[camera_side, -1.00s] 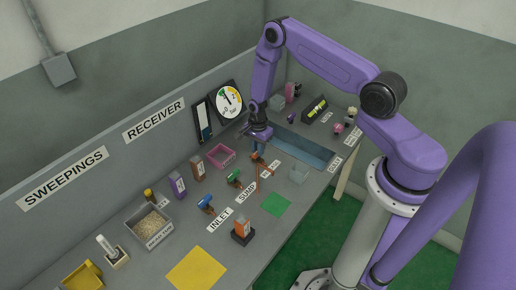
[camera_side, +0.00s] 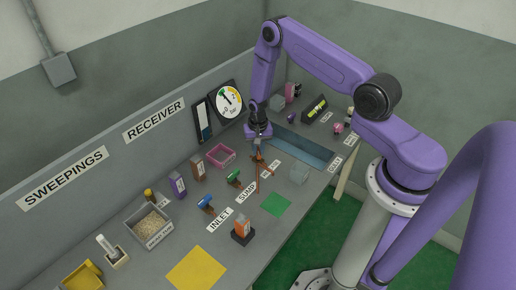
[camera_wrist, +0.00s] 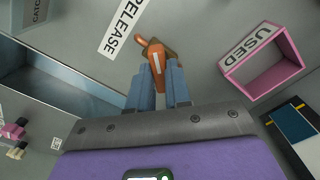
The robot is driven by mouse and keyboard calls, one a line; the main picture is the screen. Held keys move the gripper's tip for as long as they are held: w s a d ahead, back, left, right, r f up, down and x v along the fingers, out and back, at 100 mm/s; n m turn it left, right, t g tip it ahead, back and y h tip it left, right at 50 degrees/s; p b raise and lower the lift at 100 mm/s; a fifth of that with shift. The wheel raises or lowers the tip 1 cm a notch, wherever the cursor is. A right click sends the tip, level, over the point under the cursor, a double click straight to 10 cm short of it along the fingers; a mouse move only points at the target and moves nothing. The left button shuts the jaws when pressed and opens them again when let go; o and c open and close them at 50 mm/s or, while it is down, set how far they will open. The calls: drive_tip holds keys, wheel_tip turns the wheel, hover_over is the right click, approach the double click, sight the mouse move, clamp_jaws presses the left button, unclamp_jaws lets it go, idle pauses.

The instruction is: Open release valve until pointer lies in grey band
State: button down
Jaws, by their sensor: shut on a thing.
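The orange release valve handle (camera_wrist: 158,62) lies between my two blue fingers in the wrist view, beside the RELEASE label (camera_wrist: 123,27). My gripper (camera_wrist: 158,88) is shut on this handle. In the side view my gripper (camera_side: 258,141) is low over the bench, with the orange valve (camera_side: 259,157) just under it and partly hidden. The round gauge (camera_side: 229,101) hangs on the back panel with a coloured scale. Its dark pointer leans up and left; the grey band is too small to make out.
A pink USED tray (camera_side: 220,156) stands left of my gripper, and it shows in the wrist view (camera_wrist: 283,75). A sunken blue-grey trough (camera_side: 300,148) lies to the right. Green (camera_side: 234,178) and blue (camera_side: 206,203) valves stand nearer the front.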

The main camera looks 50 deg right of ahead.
sight(258, 151)
drive_tip(key=n, duration=0.4)
drive_tip(key=shift+n, duration=1.8)
drive_tip(key=c, duration=1.1)
unclamp_jaws()
drive_tip(key=shift+o, duration=0.2)
wheel_tip(258, 151, up, 17)
drive_tip(key=shift+r, duration=0.2)
